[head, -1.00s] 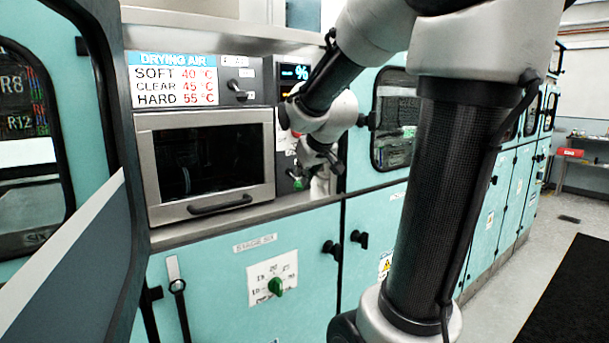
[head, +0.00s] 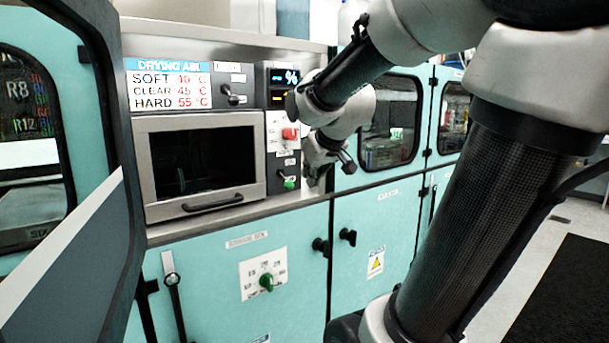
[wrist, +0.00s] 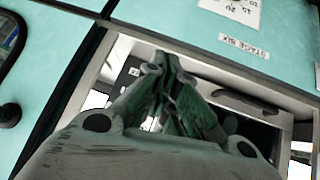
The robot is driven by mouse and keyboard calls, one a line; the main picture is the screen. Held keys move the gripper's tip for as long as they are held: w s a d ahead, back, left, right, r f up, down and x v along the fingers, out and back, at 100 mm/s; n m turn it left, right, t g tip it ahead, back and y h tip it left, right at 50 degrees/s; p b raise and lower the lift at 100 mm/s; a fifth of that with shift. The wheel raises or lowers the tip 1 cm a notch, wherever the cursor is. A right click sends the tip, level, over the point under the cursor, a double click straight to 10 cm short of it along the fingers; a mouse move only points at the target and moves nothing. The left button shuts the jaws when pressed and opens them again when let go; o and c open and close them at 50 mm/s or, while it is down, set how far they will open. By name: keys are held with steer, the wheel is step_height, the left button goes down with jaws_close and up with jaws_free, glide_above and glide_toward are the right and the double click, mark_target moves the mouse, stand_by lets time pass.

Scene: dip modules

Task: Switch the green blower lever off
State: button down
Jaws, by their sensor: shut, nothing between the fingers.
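The green blower lever (head: 289,182) shows in the head view as a small green-tipped lever on a dark panel, right of the oven-like window and below a red knob. Its tip points down and to the right. My gripper (head: 316,180) is just right of the lever, in front of the cabinet, and looks apart from it. In the wrist view my gripper (wrist: 165,68) has its fingers drawn together with nothing held. I cannot pick out the lever in the wrist view; the fingers may hide it.
The red knob (head: 290,133) is above the lever. The window door (head: 205,120) with its handle is to the left. A green dial (head: 266,282) sits on the lower cabinet, with black latches (head: 320,245) beside it. An open dark-framed door (head: 95,180) stands at far left.

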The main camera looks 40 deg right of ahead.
steer(key=shift+s+a+r, duration=0.15)
steer(key=shift+s+r, duration=0.05)
steer(key=shift+s, duration=0.6)
steer(key=shift+s+a+r, duration=0.1)
steer(key=shift+s+r, duration=0.05)
steer(key=shift+s, duration=0.6)
steer(key=s+a+f+g+y, duration=0.1)
steer(key=s+a+f+g, duration=0.1)
steer(key=s+a+f, duration=0.2)
steer(key=s+a+f+g+y, duration=0.1)
steer(key=s+a+f+g, duration=0.1)
steer(key=s, duration=0.7)
steer(key=shift+s+a+f, duration=0.4)
steer(key=shift+a+f, duration=0.5)
